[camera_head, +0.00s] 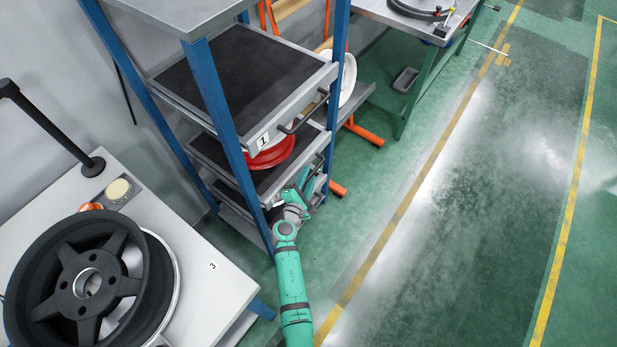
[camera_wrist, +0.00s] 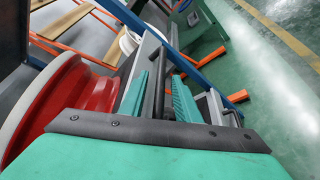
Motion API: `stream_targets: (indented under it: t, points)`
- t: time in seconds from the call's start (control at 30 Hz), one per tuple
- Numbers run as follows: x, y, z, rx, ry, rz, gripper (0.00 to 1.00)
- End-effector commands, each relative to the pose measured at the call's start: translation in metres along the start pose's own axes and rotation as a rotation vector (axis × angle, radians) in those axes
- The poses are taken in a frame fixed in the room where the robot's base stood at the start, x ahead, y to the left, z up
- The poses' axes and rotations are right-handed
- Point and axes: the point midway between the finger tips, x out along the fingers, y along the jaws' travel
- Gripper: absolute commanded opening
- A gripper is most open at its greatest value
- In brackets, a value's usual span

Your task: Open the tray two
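The second tray (camera_head: 207,152) is in the blue rack, below the top tray (camera_head: 242,75) marked 1, and looks pushed in. A red wheel (camera_head: 272,153) lies on the second tray; it also shows at the left of the wrist view (camera_wrist: 88,92). My gripper (camera_head: 304,190) is at the front of the second tray. In the wrist view its two teal fingers (camera_wrist: 158,97) are apart, with a dark handle bar (camera_wrist: 154,62) between them. A gap shows beside the bar, so I see no firm grip.
A lower tray handle (camera_wrist: 229,112) sits right of my fingers. A table (camera_head: 212,285) marked 3 with a black wheel (camera_head: 85,283) stands at the left. A workbench (camera_head: 425,25) stands behind the rack. The green floor (camera_head: 470,200) at the right is clear.

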Motion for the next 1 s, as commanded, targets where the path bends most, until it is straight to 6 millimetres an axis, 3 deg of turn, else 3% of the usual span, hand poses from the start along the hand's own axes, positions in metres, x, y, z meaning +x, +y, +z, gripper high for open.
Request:
stream_targets:
  t: [0.3, 0.43, 0.77, 1.0]
  points:
    - [0.002, 0.000, 0.000, 0.001, 0.000, 0.000, 0.30]
    - [0.002, 0.000, 0.000, 0.001, 0.000, 0.000, 0.00]
    - [0.000, -0.004, 0.004, 0.001, 0.000, -0.001, 0.00]
    - [-0.011, -0.023, 0.029, 0.000, 0.000, -0.002, 0.00]
